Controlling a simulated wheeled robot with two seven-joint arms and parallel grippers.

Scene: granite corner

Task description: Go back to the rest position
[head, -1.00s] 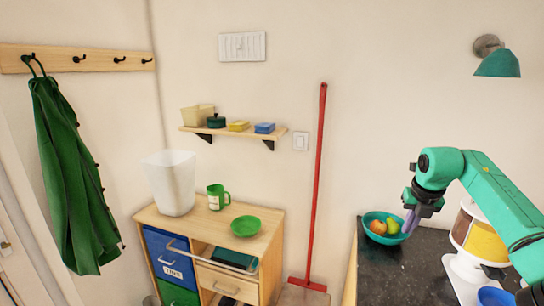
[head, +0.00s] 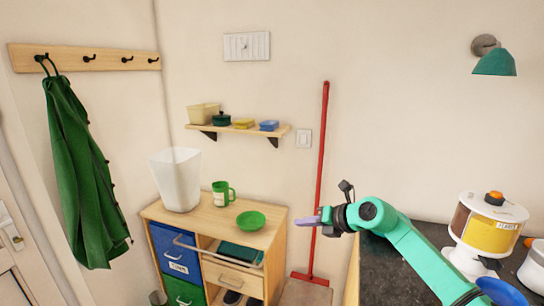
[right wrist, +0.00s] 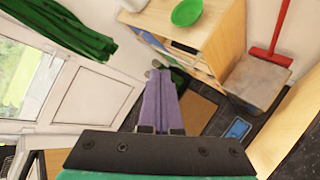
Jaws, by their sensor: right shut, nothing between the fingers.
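My right gripper (head: 308,221) is at the end of the green arm that reaches in from the right in the head view. It points left, in front of the red broom handle, with its purple fingers together and nothing between them. In the right wrist view the purple fingers (right wrist: 161,98) lie closed side by side over the floor area beside the wooden cabinet (right wrist: 214,45). My left gripper is not in view.
The cabinet carries a white bin (head: 175,180), a green mug (head: 221,194) and a green bowl (head: 250,221). A red broom (head: 322,170) leans on the wall. A dark counter (head: 385,275) holds a yellow-and-white dispenser (head: 487,230). A white door (right wrist: 95,98) stands left.

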